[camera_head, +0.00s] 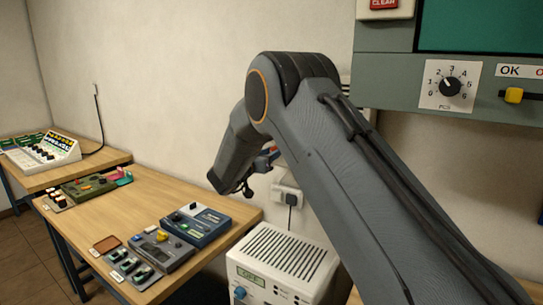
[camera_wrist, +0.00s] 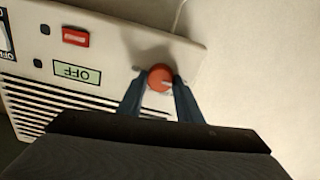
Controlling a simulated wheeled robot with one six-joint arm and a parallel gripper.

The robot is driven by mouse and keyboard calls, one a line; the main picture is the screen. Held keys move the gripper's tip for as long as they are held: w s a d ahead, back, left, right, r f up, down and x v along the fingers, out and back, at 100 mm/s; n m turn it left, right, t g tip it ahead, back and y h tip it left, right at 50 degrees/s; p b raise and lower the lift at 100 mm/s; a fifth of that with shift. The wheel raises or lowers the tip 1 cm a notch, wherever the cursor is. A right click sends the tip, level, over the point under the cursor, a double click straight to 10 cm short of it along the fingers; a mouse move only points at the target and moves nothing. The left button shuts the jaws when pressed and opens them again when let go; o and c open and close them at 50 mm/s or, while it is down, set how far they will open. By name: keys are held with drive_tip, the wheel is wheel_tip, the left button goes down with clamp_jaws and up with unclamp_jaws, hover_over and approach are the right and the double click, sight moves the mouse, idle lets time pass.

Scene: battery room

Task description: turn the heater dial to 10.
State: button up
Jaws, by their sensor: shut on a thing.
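In the wrist view a round red dial (camera_wrist: 160,74) sits at one end of a pale panel (camera_wrist: 118,65) with dark vent slots. My gripper (camera_wrist: 160,83) is shut on this dial, one blue-grey finger on each side. A greenish display (camera_wrist: 77,73) beside it reads OFF, upside down in this view. No numbers around the dial can be read, and its pointer is not clear. In the head view my arm hides most of this area.
A white vented box (camera_head: 285,262) with its own display and a blue knob (camera_head: 240,293) stands below my arm. A wooden table (camera_head: 105,215) with several control boxes is at left. A numbered dial (camera_head: 450,86) is on the grey wall panel at right. A red switch (camera_wrist: 75,37) is near the display.

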drive_tip(key=m+b, duration=0.9)
drive_tip(key=m, duration=0.1)
drive_tip(key=shift+d+m+b, duration=0.1)
drive_tip(key=shift+m+b, duration=0.2)
drive_tip(key=shift+b, duration=0.05)
idle(0.4)
drive_tip(key=o, duration=1)
drive_tip(key=shift+o, duration=0.2)
drive_tip(key=shift+s, duration=0.1)
drive_tip(key=b+v, duration=0.2)
drive_tip(key=v, duration=0.5)
drive_tip(key=shift+s+a, duration=0.2)
drive_tip(key=shift+s, duration=0.1)
